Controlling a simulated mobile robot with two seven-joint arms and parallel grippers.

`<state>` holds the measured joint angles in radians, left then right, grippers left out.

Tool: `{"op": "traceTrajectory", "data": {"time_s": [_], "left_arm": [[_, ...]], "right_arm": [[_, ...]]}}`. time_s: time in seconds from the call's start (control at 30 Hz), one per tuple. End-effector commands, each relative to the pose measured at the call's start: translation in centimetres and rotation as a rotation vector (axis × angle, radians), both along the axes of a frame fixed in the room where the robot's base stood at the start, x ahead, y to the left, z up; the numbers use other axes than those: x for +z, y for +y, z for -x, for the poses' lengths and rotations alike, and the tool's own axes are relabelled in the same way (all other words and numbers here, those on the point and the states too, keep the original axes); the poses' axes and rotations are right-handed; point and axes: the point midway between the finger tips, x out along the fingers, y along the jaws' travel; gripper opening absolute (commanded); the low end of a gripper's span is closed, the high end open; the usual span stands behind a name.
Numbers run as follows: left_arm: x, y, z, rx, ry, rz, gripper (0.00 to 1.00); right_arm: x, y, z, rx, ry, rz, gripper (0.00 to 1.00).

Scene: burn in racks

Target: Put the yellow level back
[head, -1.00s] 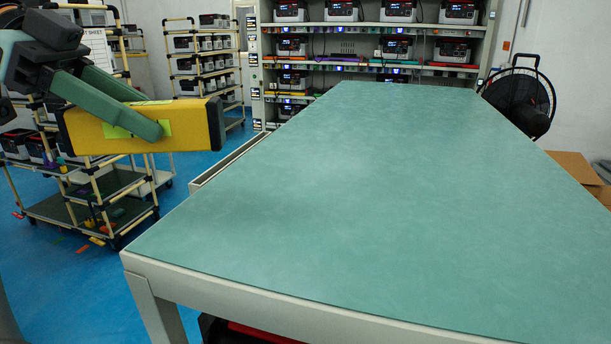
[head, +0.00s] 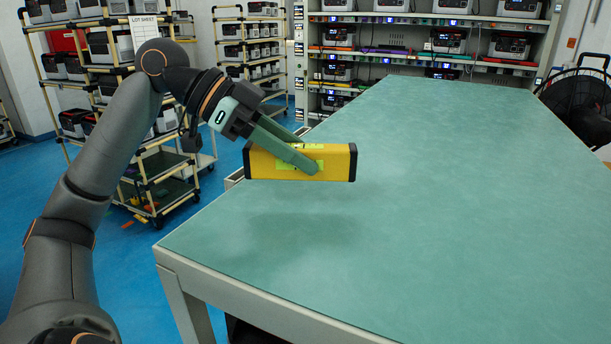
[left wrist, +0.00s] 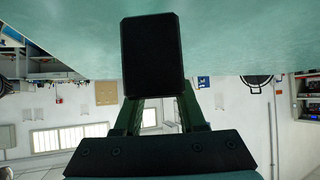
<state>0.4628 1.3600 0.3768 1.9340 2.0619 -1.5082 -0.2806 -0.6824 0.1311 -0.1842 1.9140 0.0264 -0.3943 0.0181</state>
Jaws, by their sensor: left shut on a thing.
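The yellow level (head: 262,165) is a yellow bar with black end caps and bright green patches. My left gripper (head: 308,167) is shut on it and holds it in the air above the left part of the green table (head: 420,200), with a shadow on the table top under it. In the left wrist view, the level's black end cap (left wrist: 152,58) shows between the fingers of my left gripper (left wrist: 155,105). My right gripper is not in view.
The table top is bare. Shelves with several boxy devices (head: 448,42) stand behind it. Wheeled racks (head: 150,165) stand at the left, and a black fan (head: 578,105) is at the right.

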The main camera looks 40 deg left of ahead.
Motion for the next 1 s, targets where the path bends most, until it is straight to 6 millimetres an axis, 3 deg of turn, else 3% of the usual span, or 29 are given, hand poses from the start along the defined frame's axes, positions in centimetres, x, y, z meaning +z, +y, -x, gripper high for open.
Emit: {"op": "traceTrajectory", "data": {"time_s": [0.2, 0.3, 0.4, 0.77, 0.8, 1.0], "left_arm": [[-1.6, -0.2, -1.3, -0.001, 0.002, 0.002, 0.00], [-3.6, -0.2, -1.2, -0.003, 0.000, 0.003, 0.00], [-4.4, -0.1, -1.2, -0.001, -0.003, 0.002, 0.00], [-4.6, -0.1, -1.2, 0.000, -0.002, 0.001, 0.00], [-4.6, -0.1, -1.2, 0.000, -0.002, 0.000, 0.42], [-4.6, -0.1, -1.2, 0.000, -0.001, -0.001, 0.64]], "right_arm": [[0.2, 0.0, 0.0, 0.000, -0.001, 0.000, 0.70], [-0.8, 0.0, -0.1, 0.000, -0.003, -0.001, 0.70], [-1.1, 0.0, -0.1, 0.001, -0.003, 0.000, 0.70], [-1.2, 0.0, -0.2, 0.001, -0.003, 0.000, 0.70], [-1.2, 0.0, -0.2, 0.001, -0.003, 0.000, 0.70], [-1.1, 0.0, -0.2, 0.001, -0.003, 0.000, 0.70]]}}
